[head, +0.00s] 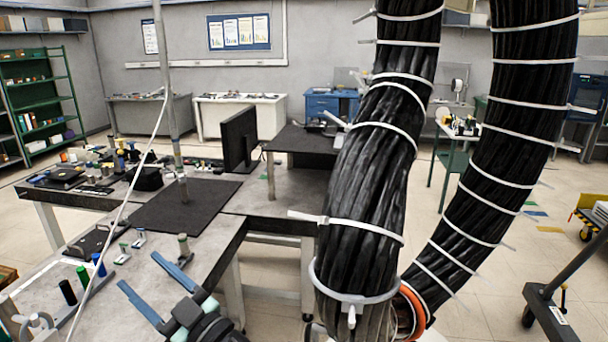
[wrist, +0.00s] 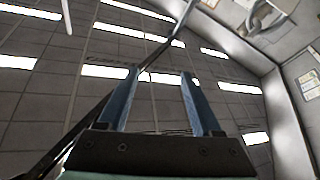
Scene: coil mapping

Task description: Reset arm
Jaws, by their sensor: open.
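My gripper (head: 136,269) is at the lower left of the head view, with two long blue fingers spread apart and nothing between them. It is over or beside the near edge of the grey workbench (head: 150,262); the exact height is hard to tell. In the wrist view my gripper (wrist: 159,76) points up toward the ceiling (wrist: 215,95) with its strip lights, and the space between the fingers is empty.
Two thick black cable bundles (head: 366,190) with white ties block the right middle of the head view. Small bottles, including a green one (head: 83,277), stand on the bench near my gripper. A metal pole (head: 168,90) rises from a dark mat (head: 150,215). A monitor (head: 239,138) stands behind.

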